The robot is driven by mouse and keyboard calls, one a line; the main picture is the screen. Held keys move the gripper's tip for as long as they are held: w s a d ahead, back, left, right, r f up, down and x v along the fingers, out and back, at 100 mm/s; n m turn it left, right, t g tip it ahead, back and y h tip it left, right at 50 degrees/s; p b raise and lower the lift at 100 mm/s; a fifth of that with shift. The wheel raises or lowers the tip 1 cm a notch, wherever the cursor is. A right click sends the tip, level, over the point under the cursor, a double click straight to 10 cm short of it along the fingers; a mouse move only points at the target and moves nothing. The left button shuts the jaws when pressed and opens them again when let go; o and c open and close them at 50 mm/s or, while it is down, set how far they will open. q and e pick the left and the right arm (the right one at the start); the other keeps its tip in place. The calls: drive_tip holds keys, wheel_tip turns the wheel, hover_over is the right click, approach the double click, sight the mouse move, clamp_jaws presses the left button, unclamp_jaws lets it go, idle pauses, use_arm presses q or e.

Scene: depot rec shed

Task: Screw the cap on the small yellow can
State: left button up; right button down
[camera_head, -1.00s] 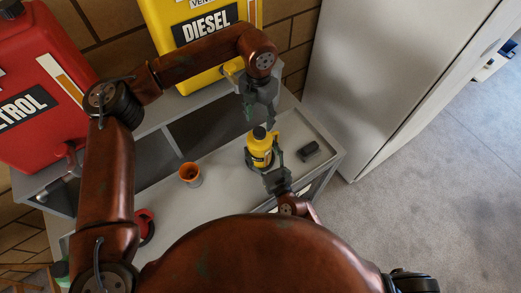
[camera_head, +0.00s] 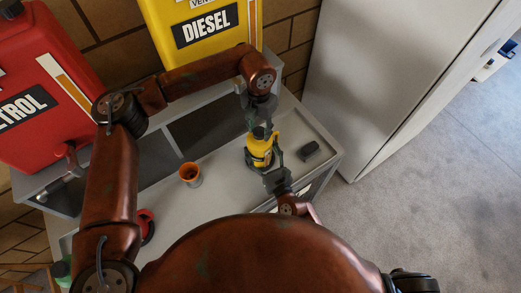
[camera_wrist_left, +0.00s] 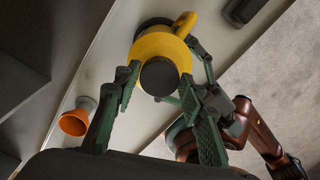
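The small yellow can (camera_head: 260,154) stands upright on the grey bench top, with its handle toward the right. A black cap (camera_head: 259,133) sits on its top; how far it is threaded I cannot tell. In the left wrist view the cap (camera_wrist_left: 159,76) is round and end-on, above the yellow can (camera_wrist_left: 162,46). My left gripper (camera_head: 259,126) points down from above. Its fingers (camera_wrist_left: 158,84) are open on either side of the cap, with a gap showing. My right gripper (camera_head: 266,163) is shut around the can's body from the front right.
An orange-rimmed cup (camera_head: 190,174) stands left of the can. A small dark block (camera_head: 309,151) lies to its right. A red round object (camera_head: 146,224) is at the front left. Large red (camera_head: 35,95) and yellow (camera_head: 208,45) cans stand behind; a pale cabinet (camera_head: 390,70) is at right.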

use_arm(q)
drive_tip(key=c, duration=0.9)
use_arm(e)
drive_tip(key=shift+f, duration=0.4)
use_arm(q)
drive_tip(key=o, duration=1.4)
wheel_tip(320, 180, up, 12)
use_arm(e)
drive_tip(key=c, duration=0.9)
unclamp_jaws()
drive_tip(key=o, duration=0.3)
drive_tip(key=shift+w, duration=0.1)
use_arm(q)
drive_tip(key=shift+w, duration=0.1)
use_arm(e)
drive_tip(key=shift+o, duration=1.2)
drive_tip(key=shift+r, duration=0.2)
